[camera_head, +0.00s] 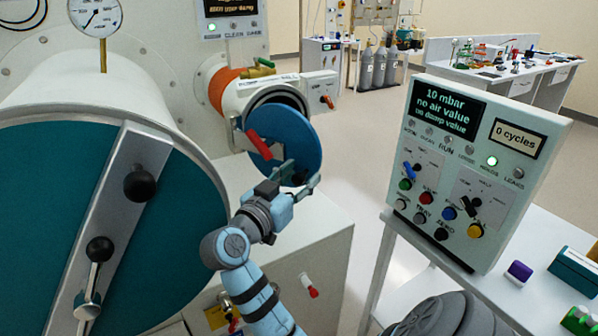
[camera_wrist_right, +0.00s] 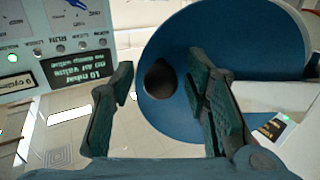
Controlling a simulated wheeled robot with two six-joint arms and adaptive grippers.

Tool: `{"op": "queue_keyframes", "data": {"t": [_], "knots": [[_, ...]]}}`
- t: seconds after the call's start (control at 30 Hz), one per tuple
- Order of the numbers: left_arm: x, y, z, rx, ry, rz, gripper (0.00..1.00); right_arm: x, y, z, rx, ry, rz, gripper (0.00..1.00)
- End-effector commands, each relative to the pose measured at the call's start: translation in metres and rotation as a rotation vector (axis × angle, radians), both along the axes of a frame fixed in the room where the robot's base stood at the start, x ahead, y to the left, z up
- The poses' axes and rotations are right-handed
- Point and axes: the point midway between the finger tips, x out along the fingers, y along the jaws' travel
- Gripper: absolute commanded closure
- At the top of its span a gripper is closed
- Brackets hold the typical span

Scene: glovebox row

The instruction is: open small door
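The small door (camera_head: 298,140) is a round blue disc at the mouth of the small white cylindrical chamber (camera_head: 243,95). It stands ajar, swung out so that part of the dark chamber mouth shows behind it. A red lever (camera_head: 259,145) sits at its left side. My right gripper (camera_head: 294,183) is at the door's lower face. In the right wrist view, the gripper (camera_wrist_right: 158,105) is open, with the door's black knob (camera_wrist_right: 160,78) showing between its fingers. Contact with the knob cannot be made out. My left gripper is not in view.
A large teal door (camera_head: 165,235) with black knobs fills the left. A control panel (camera_head: 470,170) stands at the right above a white table (camera_head: 545,240). A white cabinet (camera_head: 325,245) is below the chamber. Open floor lies behind.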

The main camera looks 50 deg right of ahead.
Motion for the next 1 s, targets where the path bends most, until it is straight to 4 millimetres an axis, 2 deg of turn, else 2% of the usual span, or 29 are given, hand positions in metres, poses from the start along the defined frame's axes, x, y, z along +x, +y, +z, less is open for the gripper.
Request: {"op": "queue_keyframes", "data": {"t": [0.17,0.27,0.6,0.7,0.93,0.97,1.0], "knots": [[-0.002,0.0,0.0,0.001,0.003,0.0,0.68,0.0,0.0,0.0,0.0,-0.001,0.0,0.58],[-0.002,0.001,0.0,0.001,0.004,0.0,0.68,0.0,0.0,0.008,0.0,-0.005,0.0,0.58],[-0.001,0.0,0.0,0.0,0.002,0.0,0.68,0.0,0.0,0.086,0.0,-0.006,0.0,0.58],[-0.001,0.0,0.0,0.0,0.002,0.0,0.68,0.0,0.0,0.098,0.0,-0.003,0.0,0.58],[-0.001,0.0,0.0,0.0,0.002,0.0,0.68,0.0,0.0,0.1,0.0,0.0,0.0,0.58],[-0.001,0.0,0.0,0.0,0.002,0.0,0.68,0.0,0.0,0.1,0.0,0.0,0.0,0.59],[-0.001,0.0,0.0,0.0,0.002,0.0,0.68,0.0,0.0,0.1,0.0,0.001,0.0,0.66]]}}
